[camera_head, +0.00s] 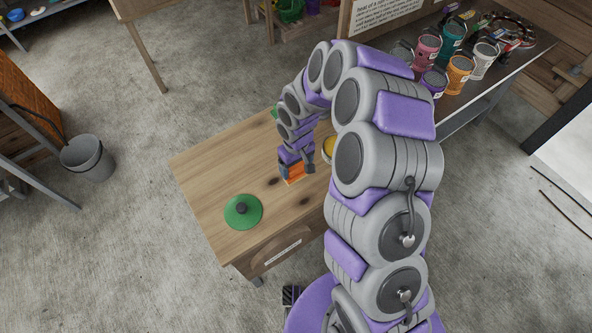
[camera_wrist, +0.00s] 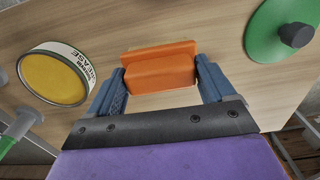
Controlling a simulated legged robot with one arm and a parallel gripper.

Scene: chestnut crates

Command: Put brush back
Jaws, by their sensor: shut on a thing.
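My gripper (camera_head: 297,171) is low over the wooden table and shut on an orange block-like thing (camera_head: 293,174), which may be the brush. In the wrist view the orange thing (camera_wrist: 160,66) sits between the two blue-grey fingers of my gripper (camera_wrist: 160,88). Any bristles are hidden, and I cannot tell whether it touches the tabletop.
The wooden table (camera_head: 212,172) holds a green round lid (camera_head: 243,211) with a dark knob and a yellow-topped can (camera_wrist: 53,80). Several paint cans, including an orange one (camera_head: 460,72), stand on a bench at upper right. A grey bucket (camera_head: 88,158) stands on the floor at left.

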